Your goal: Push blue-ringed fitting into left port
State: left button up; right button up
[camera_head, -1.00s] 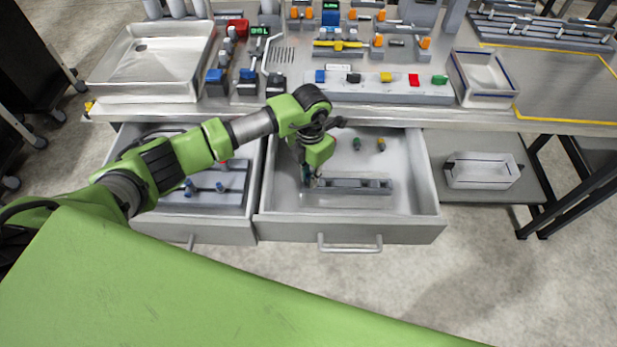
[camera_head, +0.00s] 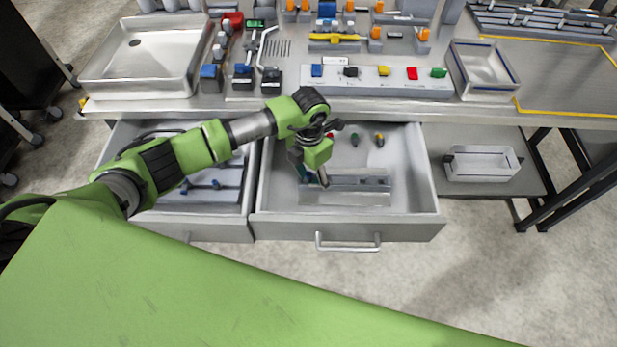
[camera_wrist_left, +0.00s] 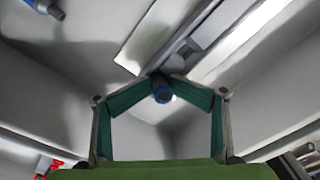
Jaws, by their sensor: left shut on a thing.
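My left gripper (camera_head: 314,177) is inside the open middle drawer (camera_head: 410,190), above the left end of a grey slotted block (camera_head: 362,191). In the left wrist view its green-padded fingertips (camera_wrist_left: 161,82) are closed on the blue-ringed fitting (camera_wrist_left: 161,94). The fitting shows nearly end-on, with a dark centre. The slotted block also shows just beyond the fingertips in that view (camera_wrist_left: 185,52). In the head view the arm and fingers hide the held fitting. I cannot make out the left port or whether the fitting touches it. My right gripper is not in view.
A second open drawer (camera_head: 205,228) at left holds a rack with blue pieces. The bench above carries a white strip (camera_head: 420,88) with coloured parts. The drawer's right side is clear.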

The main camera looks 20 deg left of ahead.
aim_at(309, 172)
pick_arm(q)
jog(key=r, duration=1.2)
jog(key=shift+w, duration=0.2)
